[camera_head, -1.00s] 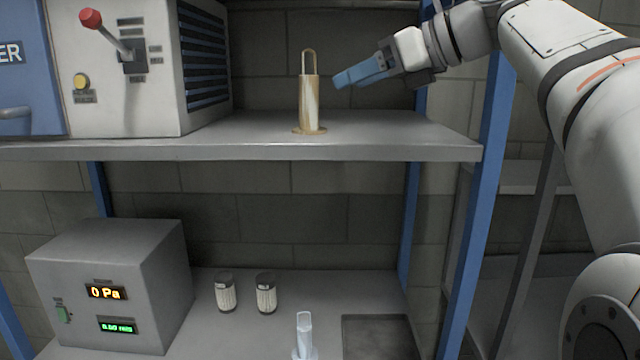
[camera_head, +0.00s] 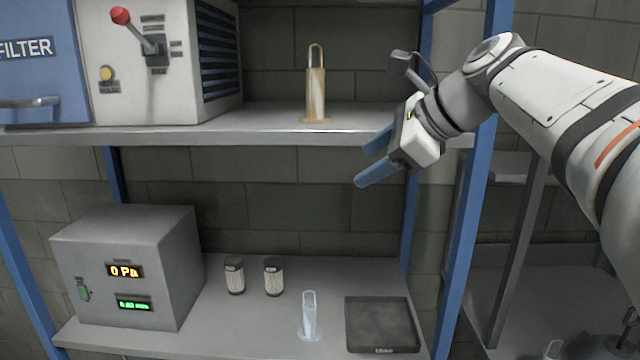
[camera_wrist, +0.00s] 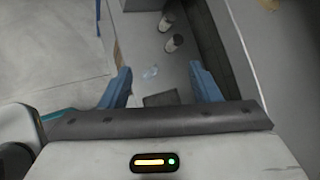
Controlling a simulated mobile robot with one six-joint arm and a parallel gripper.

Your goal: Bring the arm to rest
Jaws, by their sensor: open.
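My gripper (camera_head: 368,162) has two blue fingers spread apart with nothing between them. In the head view it hangs in front of the upper shelf's right end, pointing left and down. In the wrist view my gripper (camera_wrist: 160,82) shows its fingers either side of the lower shelf below. A tan cylinder with a loop handle (camera_head: 316,92) stands upright on the upper shelf, left of my gripper and apart from it.
The upper shelf (camera_head: 270,136) also bears a filter machine (camera_head: 150,65) with a red-knobbed lever. The lower shelf (camera_head: 240,320) holds a grey display box (camera_head: 150,265), two small canisters (camera_head: 235,276), a translucent handled piece (camera_head: 309,318) and a dark tray (camera_head: 383,325). A blue post (camera_head: 470,235) stands close by my arm.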

